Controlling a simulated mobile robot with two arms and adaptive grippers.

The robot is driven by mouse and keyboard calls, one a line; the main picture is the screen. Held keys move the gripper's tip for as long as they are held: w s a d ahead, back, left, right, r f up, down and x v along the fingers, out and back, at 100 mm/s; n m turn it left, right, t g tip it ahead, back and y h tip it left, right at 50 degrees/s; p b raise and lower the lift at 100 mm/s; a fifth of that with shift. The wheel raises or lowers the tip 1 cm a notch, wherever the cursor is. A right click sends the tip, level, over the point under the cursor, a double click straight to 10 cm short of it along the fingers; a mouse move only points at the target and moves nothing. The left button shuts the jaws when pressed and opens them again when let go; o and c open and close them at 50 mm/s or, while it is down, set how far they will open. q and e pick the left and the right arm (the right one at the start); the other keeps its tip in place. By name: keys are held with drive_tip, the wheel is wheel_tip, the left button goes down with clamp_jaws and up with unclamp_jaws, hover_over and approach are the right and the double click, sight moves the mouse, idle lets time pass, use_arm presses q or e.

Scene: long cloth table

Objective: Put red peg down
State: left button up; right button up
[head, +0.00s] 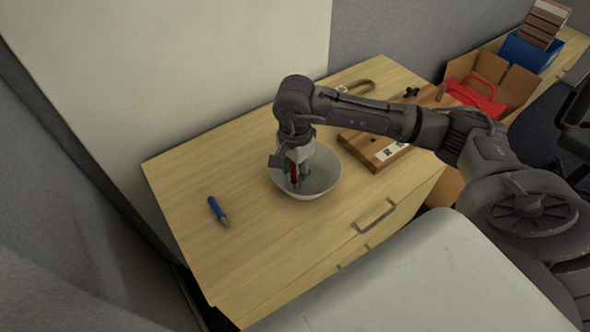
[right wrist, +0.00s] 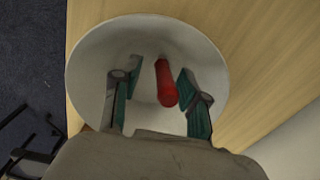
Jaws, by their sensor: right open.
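The red peg (right wrist: 166,84) is inside a white bowl (right wrist: 92,62), between the two fingers of my right gripper (right wrist: 158,112). The fingers stand apart, with a visible gap on the left side of the peg; the right finger is close to it. In the head view, my right gripper (head: 298,178) reaches down into the bowl (head: 325,187), and a bit of the red peg (head: 293,171) shows beside a finger. I cannot tell exactly how the peg's lower end rests in the bowl. My left gripper is not in view.
A blue marker-like object (head: 218,211) lies on the wooden cabinet top (head: 240,240), left of the bowl. A wooden board (head: 378,154) lies right of the bowl, under my arm. A cardboard box (head: 515,85) with a red item (head: 478,97) is farther right.

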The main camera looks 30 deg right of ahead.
drive_tip(key=shift+r, duration=0.1)
drive_tip(key=shift+r, duration=0.25)
wheel_tip(320, 180, up, 12)
drive_tip(key=shift+f+b, duration=0.15)
drive_tip(key=shift+b, duration=0.15)
drive_tip(key=shift+s+f, duration=0.1)
